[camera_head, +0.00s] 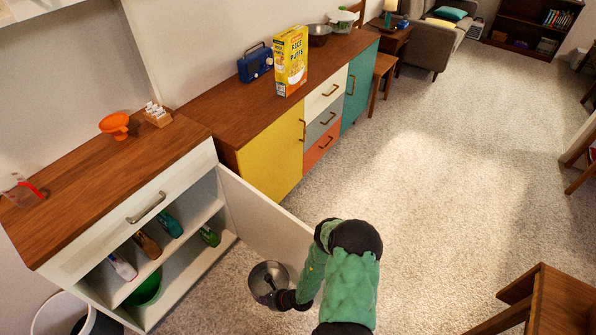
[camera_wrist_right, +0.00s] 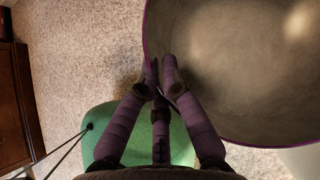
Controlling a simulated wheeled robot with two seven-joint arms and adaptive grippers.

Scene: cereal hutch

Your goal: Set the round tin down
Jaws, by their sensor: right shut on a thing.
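The round tin (camera_head: 267,272) is a grey metal, open-topped vessel in the lower middle of the head view, just in front of the open white cabinet door. My right gripper (camera_head: 279,298) is shut on its near right side. In the right wrist view the tin (camera_wrist_right: 245,70) fills the upper right, and the fingers of my right gripper (camera_wrist_right: 163,75) close on its rim. The tin looks upright and empty; its height above the carpet is hard to tell. My left gripper is not in view.
The open cabinet door (camera_head: 262,220) stands left of my right arm. Inside the white cabinet are several bottles and a green bowl (camera_head: 147,290). A cereal box (camera_head: 291,60) stands on the long sideboard (camera_head: 222,107). Carpet (camera_head: 430,190) is clear to the right; a wooden table (camera_head: 560,305) is lower right.

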